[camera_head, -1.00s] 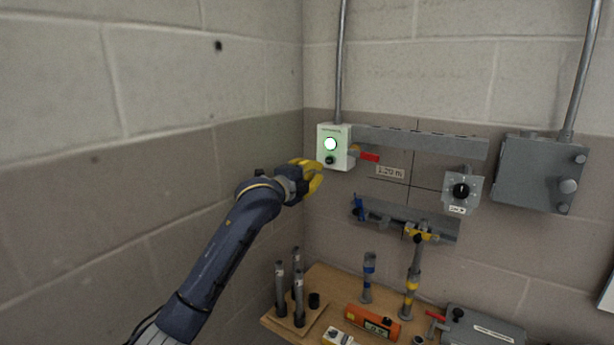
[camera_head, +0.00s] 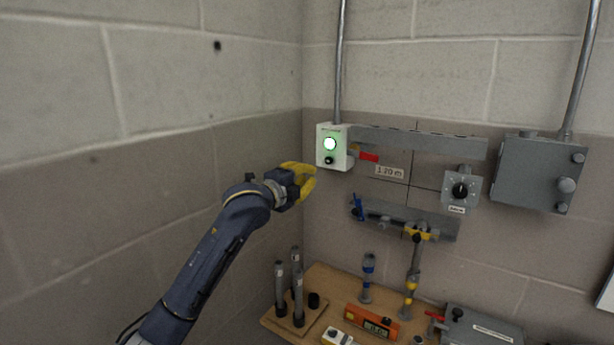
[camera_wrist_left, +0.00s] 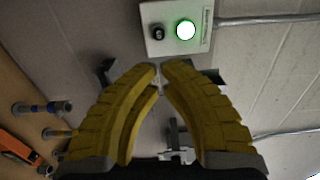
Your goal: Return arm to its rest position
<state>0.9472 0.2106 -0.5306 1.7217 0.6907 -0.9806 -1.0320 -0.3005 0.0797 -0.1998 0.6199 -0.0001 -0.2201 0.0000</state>
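My left arm comes in from the lower left in the head view. Its yellow-fingered left gripper (camera_head: 308,181) hangs in the air a little left of and below the switch box and is apart from it. In the left wrist view the yellow fingertips (camera_wrist_left: 159,76) come close together with nothing visible between them. The white switch box (camera_head: 334,147) has a lit green button (camera_head: 330,144) and a black knob below it. The box also shows in the wrist view (camera_wrist_left: 172,44), beyond the fingertips. My right gripper is not in view.
A wooden bench (camera_head: 325,285) below carries dark upright cylinders (camera_head: 298,300), an orange meter (camera_head: 372,321) and a grey case (camera_head: 485,325). Grey rails, a dial (camera_head: 460,190) and a grey box (camera_head: 541,172) are on the back wall. Open air lies left of the gripper.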

